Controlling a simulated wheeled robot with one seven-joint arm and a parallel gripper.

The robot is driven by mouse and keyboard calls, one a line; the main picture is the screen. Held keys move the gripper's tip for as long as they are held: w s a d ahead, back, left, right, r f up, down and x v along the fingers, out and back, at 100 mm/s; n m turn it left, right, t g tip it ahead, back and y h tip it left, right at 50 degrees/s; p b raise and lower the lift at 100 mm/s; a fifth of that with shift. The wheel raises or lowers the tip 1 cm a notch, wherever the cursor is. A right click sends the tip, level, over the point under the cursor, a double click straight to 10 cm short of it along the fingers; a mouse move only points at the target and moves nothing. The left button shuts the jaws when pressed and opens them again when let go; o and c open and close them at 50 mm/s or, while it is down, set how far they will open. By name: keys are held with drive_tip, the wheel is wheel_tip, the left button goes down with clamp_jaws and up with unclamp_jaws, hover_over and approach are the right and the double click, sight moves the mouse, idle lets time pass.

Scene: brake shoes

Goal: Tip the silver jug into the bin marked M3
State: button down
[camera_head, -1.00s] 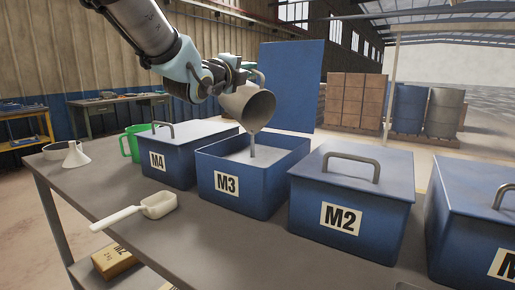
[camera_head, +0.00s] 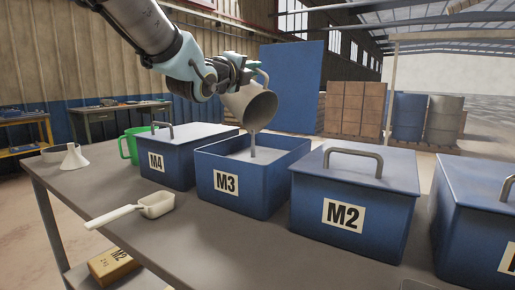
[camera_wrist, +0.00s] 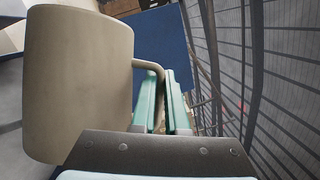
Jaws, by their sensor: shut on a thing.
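The silver jug (camera_head: 252,106) is tilted mouth-down over the open bin marked M3 (camera_head: 233,187). A thin grey stream (camera_head: 253,143) runs from its lip into the bin, where pale grey material (camera_head: 255,155) shows inside. My gripper (camera_head: 249,78) is shut on the jug's handle, above and behind the bin. In the wrist view the jug's body (camera_wrist: 78,80) stands at the left, and the green fingers of my gripper (camera_wrist: 164,100) are around its bent handle (camera_wrist: 150,68). The inside of the jug is mostly hidden.
Lidded bins M4 (camera_head: 180,160) and M2 (camera_head: 350,215) flank M3, with another blue bin (camera_head: 480,230) at the right. A white scoop (camera_head: 150,206), a funnel (camera_head: 74,157) and a green jug (camera_head: 129,146) are on the table. A tall blue panel (camera_head: 293,88) stands behind M3.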

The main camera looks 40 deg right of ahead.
drive_tip(key=shift+s+f+m+h+b, duration=0.15)
drive_tip(key=shift+s+m+h+b, duration=0.25)
drive_tip(key=shift+s+m+b, duration=1.3)
drive_tip(key=shift+w+n+b, duration=0.25)
drive_tip(key=shift+n+b, duration=0.35)
drive_tip(key=shift+b, duration=0.6)
